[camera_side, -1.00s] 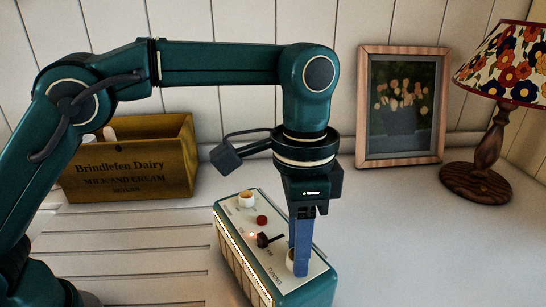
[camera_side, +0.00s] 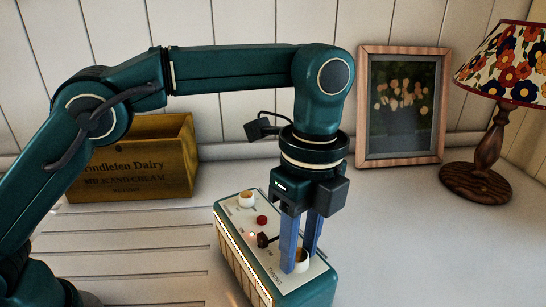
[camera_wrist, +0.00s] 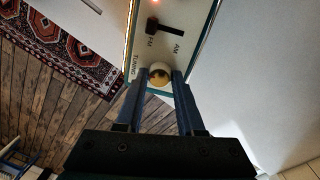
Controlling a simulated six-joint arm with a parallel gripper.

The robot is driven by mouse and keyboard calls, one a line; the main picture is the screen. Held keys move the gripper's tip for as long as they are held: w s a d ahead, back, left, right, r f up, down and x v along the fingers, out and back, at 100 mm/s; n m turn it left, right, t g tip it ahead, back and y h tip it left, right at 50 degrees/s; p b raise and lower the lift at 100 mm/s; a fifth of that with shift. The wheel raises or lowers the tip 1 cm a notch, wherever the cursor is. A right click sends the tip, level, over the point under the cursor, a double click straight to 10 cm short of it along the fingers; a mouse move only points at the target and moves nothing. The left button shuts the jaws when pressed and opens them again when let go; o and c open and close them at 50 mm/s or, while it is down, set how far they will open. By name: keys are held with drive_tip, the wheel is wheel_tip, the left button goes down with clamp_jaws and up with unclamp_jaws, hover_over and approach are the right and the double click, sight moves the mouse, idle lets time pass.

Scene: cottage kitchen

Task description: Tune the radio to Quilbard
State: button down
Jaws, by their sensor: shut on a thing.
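The teal radio (camera_side: 234,257) stands on the counter with its pale control panel facing up. At its near end is the cream tuning knob (camera_side: 302,261), beside the word TUNING; it also shows in the wrist view (camera_wrist: 159,74) with a brass-coloured top. My gripper (camera_side: 295,262) points straight down, its two blue fingers shut on the tuning knob from opposite sides. In the wrist view, my gripper's fingertips (camera_wrist: 160,77) flank the knob. The dark FM/AM lever (camera_wrist: 162,27) sits just beyond. The dial's station marks are not readable in either view.
A wooden dairy crate (camera_side: 150,170), a framed picture (camera_side: 400,105) and a floral lamp (camera_side: 490,150) stand behind, clear of my gripper.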

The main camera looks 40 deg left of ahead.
drive_tip(key=m, duration=0.5)
drive_tip(key=shift+m, duration=0.4)
idle(0.4)
drive_tip(key=c, duration=0.5)
unclamp_jaws()
